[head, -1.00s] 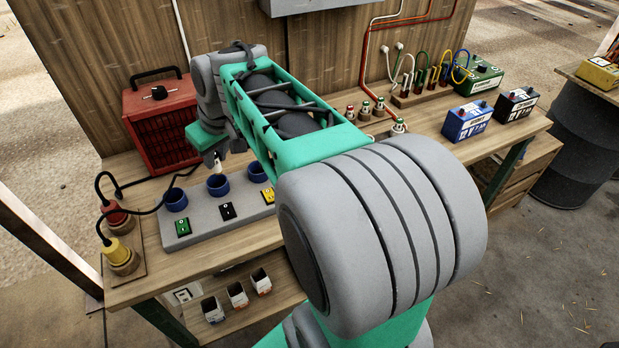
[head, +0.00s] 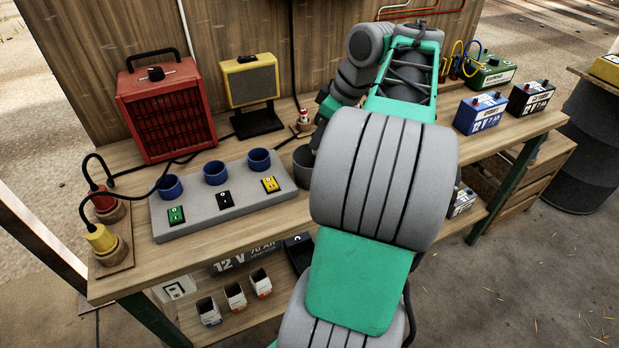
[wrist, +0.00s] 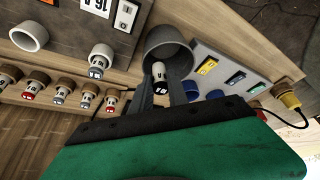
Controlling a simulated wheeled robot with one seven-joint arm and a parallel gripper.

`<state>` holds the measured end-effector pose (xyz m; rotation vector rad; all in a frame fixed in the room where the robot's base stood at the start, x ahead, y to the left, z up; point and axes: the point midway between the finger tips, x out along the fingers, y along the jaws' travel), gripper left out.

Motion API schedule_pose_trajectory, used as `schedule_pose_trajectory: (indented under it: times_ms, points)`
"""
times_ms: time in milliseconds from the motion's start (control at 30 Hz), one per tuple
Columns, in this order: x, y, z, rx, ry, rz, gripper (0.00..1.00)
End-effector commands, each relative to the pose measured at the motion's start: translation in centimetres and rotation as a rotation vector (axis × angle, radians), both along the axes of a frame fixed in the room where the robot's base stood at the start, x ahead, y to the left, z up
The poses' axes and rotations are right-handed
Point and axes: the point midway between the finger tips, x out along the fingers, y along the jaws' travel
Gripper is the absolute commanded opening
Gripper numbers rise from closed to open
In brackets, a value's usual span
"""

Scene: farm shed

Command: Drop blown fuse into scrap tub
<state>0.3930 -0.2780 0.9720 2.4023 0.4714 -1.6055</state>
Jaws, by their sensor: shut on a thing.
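My gripper (wrist: 176,92) is shut on a small white fuse with a dark label (wrist: 160,76), seen in the wrist view. The fuse shows against the inside of the round grey scrap tub (wrist: 182,33); whether it is below the rim I cannot tell. In the head view the tub (head: 301,164) stands just right of the socket panel and is partly hidden by my arm. The fingers and the fuse are hidden behind my arm there.
A grey panel (head: 232,207) holds three blue sockets and three switches. A red heater (head: 167,110) and a yellow lamp (head: 250,85) stand behind. Several fuses on wooden bases (wrist: 63,88) line up left of the tub in the wrist view. Batteries (head: 480,113) stand farther right.

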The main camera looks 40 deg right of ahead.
Motion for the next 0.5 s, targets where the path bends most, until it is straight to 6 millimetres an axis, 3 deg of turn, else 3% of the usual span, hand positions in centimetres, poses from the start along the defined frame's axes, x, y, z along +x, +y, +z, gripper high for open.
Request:
schedule_pose_trajectory:
  times_ms: [67,333,367,500]
  points:
    - [0.02,0.0,-1.22,-0.001,0.0,0.001,0.0]
    - [0.05,0.03,-1.07,-0.001,0.0,0.001,0.0]
    - [0.05,0.03,-1.07,-0.001,0.0,0.001,0.21]
    - [0.05,0.03,-1.08,-0.001,0.0,0.0,0.32]
